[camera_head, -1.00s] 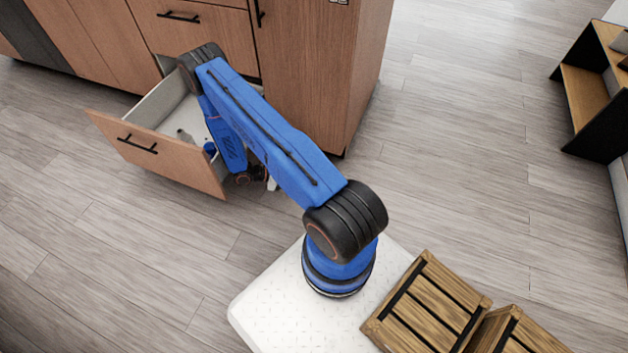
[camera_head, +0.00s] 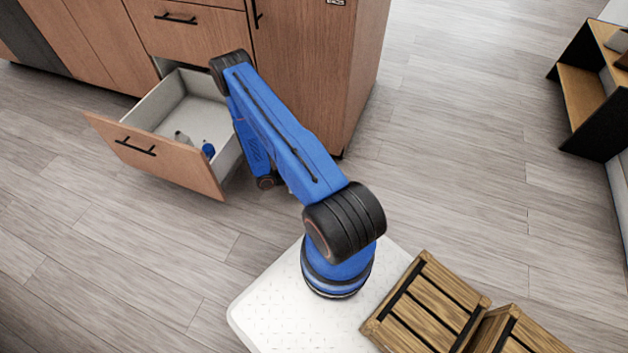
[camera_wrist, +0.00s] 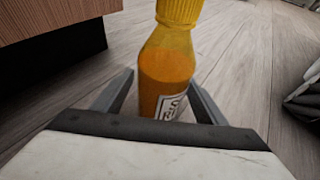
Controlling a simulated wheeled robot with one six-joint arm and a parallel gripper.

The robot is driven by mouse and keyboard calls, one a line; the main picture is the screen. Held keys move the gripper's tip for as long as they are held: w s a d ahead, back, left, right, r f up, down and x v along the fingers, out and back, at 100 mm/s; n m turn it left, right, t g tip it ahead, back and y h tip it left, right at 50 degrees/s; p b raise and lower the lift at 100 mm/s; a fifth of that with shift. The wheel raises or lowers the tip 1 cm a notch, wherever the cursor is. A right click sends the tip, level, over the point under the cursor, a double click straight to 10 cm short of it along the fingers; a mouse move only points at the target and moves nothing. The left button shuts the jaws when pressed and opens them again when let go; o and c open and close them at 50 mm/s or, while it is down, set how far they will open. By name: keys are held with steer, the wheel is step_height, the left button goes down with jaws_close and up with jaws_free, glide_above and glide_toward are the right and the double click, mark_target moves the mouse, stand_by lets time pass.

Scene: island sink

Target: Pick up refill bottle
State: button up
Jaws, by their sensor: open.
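In the wrist view, an orange bottle (camera_wrist: 166,70) with a yellow ribbed cap (camera_wrist: 180,10) and a white label stands between the fingers of my gripper (camera_wrist: 162,84). My gripper is open, with one finger on each side of the bottle. I cannot tell whether either finger touches it. The bottle's lower part is hidden by the gripper body. In the head view, my arm hides the gripper and this bottle. The open drawer (camera_head: 160,166) holds a small grey bottle-like item (camera_head: 182,138) and a small blue item (camera_head: 208,150). Which one is the refill bottle is unclear.
The drawer sticks out from the wooden cabinet (camera_head: 330,70) to the left of my arm. The cabinet's edge also shows at upper left in the wrist view (camera_wrist: 55,50). Wooden crates (camera_head: 428,305) sit at lower right, and a shelf (camera_head: 585,95) stands far right. The floor between is clear.

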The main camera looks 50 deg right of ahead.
steer(key=shift+x, duration=0.95)
steer(key=c, duration=1.2)
